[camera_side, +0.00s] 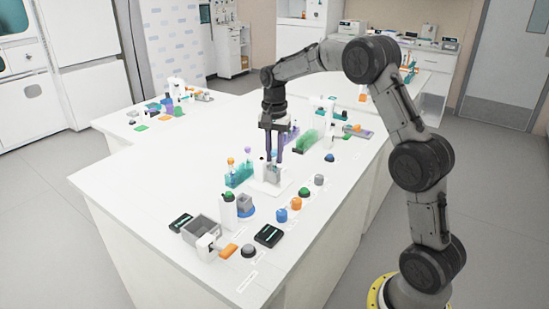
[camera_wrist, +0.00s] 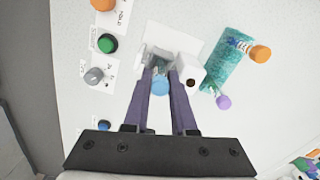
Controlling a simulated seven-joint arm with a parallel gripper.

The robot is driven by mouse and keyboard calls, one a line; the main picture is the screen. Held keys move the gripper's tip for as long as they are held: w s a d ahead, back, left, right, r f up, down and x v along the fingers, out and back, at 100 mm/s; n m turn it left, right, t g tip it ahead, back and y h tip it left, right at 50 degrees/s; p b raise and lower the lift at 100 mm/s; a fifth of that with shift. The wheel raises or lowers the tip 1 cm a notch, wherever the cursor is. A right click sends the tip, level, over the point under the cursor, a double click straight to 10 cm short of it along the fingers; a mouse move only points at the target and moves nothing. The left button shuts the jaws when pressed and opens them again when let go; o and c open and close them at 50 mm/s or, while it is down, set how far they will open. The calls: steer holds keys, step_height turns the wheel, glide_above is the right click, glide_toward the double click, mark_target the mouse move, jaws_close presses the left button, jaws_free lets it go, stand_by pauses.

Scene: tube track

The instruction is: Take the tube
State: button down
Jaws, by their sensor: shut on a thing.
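A tube with a blue cap (camera_wrist: 160,87) is between the two long purple fingers of my gripper (camera_wrist: 161,74) in the wrist view. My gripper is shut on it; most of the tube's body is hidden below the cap. A small grey holder (camera_wrist: 158,62) on a white plate lies at the fingertips. In the side view my gripper (camera_side: 274,157) points straight down just over the grey holder (camera_side: 274,172). I cannot tell whether the tube still sits in the holder.
A teal rack (camera_wrist: 225,65) with orange-capped and purple-capped tubes stands close on the right in the wrist view. A white block with a dark hole (camera_wrist: 189,82) is beside the fingers. Coloured knobs (camera_wrist: 107,43) line the left. A grey bin (camera_side: 201,232) stands nearer the camera.

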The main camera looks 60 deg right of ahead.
step_height(320, 180, up, 2)
steer(key=shift+r, duration=0.2)
steer(key=s+a+r, duration=0.2)
steer(key=s+r, duration=0.3)
steer(key=s, duration=0.1)
steer(key=s+a+r, duration=0.2)
steer(key=s+r, duration=0.2)
steer(key=s, duration=0.3)
steer(key=shift+a+r, duration=0.4)
